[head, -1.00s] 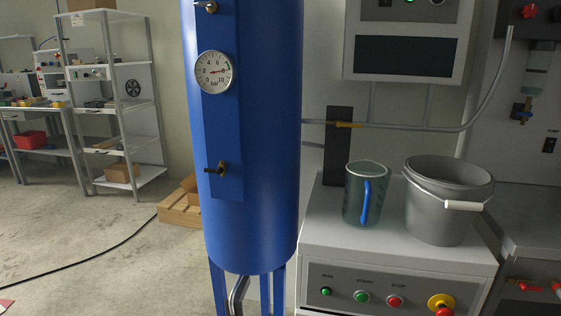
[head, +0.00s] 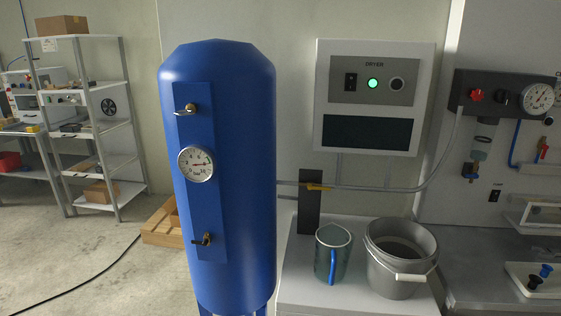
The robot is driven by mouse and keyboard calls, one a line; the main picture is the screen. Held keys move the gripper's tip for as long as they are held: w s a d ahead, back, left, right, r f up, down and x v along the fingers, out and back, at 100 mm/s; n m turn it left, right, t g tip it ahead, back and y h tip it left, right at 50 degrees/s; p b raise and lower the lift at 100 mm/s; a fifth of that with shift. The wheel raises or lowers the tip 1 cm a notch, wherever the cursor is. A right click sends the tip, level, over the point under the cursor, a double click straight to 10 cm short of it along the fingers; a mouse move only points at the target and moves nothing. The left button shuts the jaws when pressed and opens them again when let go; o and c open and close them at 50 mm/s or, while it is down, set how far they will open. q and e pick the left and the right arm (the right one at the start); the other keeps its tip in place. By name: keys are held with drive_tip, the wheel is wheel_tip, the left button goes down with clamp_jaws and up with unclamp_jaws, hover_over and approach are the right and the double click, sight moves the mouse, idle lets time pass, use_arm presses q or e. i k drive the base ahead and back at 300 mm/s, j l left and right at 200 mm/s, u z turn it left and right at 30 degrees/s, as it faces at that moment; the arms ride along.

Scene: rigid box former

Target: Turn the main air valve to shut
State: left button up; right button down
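No label marks a main air valve, so I cannot tell which fitting it is. The blue air tank (head: 235,130) stands upright left of centre. Its front plate carries an upper small valve with a pale lever (head: 187,109), a round pressure gauge (head: 196,164) and a lower brass valve with a dark lever (head: 203,240). A yellow lever (head: 318,187) lies along the grey pipe (head: 375,188) that leaves the tank to the right. A red handle (head: 543,148) shows on the panel at the far right. Neither of my grippers is in view.
A green-lit dryer box (head: 385,95) hangs on the wall. A wooden crate (head: 160,225) and a black cable lie on the floor at left.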

sight(310, 187)
drive_tip(key=i+l, duration=0.5)
drive_tip(key=l, duration=0.2)
drive_tip(key=i+l, duration=0.25)
drive_tip(key=l+u, duration=0.05)
drive_tip(key=l, duration=0.05)
